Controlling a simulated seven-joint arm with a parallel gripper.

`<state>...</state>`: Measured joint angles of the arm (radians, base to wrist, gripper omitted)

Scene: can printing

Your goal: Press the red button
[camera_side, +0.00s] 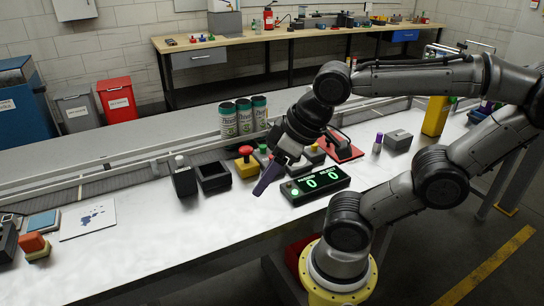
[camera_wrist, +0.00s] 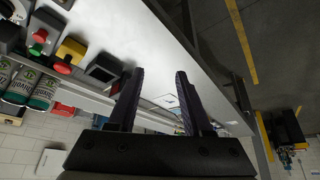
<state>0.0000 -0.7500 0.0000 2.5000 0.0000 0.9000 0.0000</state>
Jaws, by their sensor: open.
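The red button (camera_side: 246,151) sits on a yellow box on the white table, left of my gripper in the side view. In the wrist view the red button (camera_wrist: 63,67) and its yellow box (camera_wrist: 72,48) show at the upper left, well to the side of my fingers. My gripper (camera_side: 264,186) points down and is held above the table, right of the yellow box and apart from the button. In the wrist view my gripper (camera_wrist: 159,72) has its two dark fingers spread, with nothing between them.
Several green-and-white cans (camera_side: 244,117) stand behind the button. A green button box (camera_side: 263,150) is beside it. A black open box (camera_side: 213,177) is left. The table front is clear.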

